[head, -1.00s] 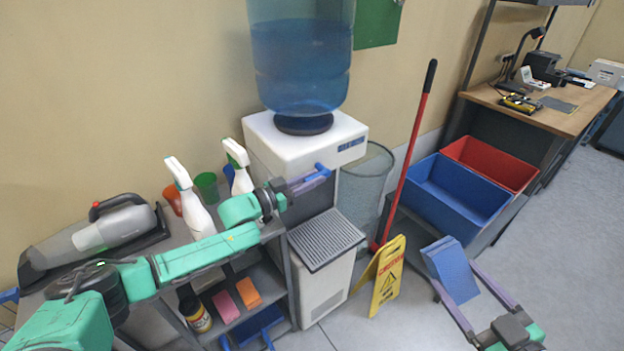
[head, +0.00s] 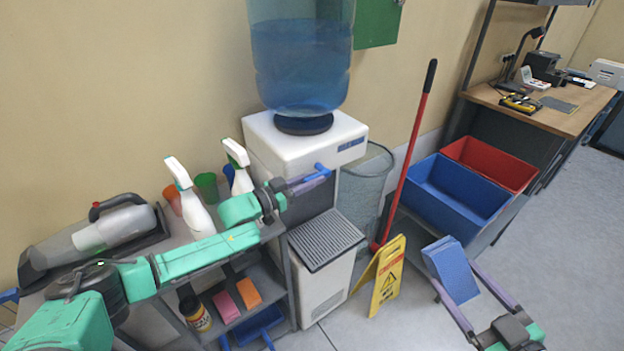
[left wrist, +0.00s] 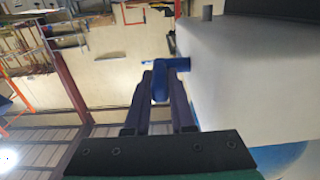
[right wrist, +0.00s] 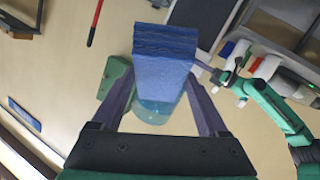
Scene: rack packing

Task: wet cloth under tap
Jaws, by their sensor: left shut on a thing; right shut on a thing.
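The water dispenser (head: 305,135) stands against the wall with a blue bottle on top and a grey drip tray (head: 325,238) below its tap. My left gripper (head: 312,180) is at the dispenser's front, shut on the blue tap (head: 322,168); the left wrist view shows the tap (left wrist: 160,82) between its fingers. My right gripper (head: 457,276) is shut on a blue folded cloth (head: 450,266), held in the air at the lower right, well apart from the tap and tray. The cloth (right wrist: 165,60) also shows between the fingers in the right wrist view. No water stream is visible.
Blue (head: 458,190) and red (head: 490,160) crates are behind. A cart with spray bottles (head: 190,200) is left. Floor at right is clear.

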